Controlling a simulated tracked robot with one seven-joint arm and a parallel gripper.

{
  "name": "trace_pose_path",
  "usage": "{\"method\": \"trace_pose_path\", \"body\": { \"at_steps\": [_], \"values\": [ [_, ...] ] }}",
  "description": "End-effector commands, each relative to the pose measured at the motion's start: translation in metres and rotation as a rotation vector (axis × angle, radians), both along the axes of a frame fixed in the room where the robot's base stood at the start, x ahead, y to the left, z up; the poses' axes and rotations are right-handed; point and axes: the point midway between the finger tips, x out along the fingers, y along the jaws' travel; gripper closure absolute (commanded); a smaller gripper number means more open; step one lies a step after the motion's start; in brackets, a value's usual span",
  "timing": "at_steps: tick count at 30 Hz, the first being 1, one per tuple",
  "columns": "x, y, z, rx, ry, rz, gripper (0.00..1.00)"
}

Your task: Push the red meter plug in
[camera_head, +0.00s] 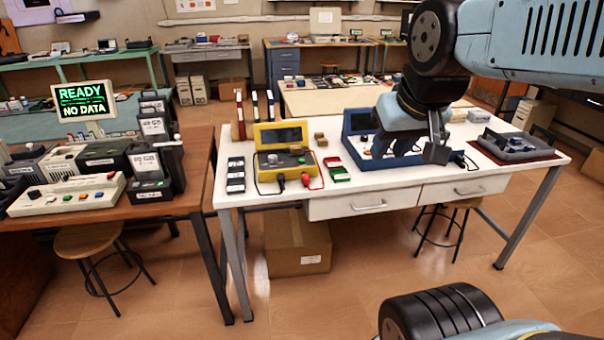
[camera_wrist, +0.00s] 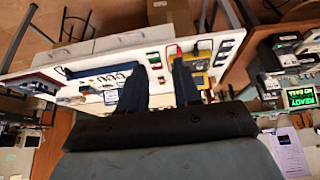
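The yellow meter (camera_head: 285,163) stands on the white table, left of its middle. A red plug (camera_head: 305,179) and a black plug (camera_head: 281,182) are at its front, with leads by them. I cannot tell how deep the red plug sits. There the meter (camera_wrist: 203,78) is partly hidden behind the right finger.
A wooden table with devices stands at the left. A cardboard box (camera_head: 297,245) is under the white table.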

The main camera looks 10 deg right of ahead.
Motion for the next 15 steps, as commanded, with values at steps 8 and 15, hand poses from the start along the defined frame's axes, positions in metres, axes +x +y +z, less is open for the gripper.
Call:
{"method": "trace_pose_path", "body": {
  "at_steps": [8, 15],
  "values": [
    [0.057, -0.031, -0.007, -0.204, -0.036, 0.031, 0.95],
    [0.128, -0.058, -0.020, -0.421, -0.085, 0.156, 1.00]
  ]
}}
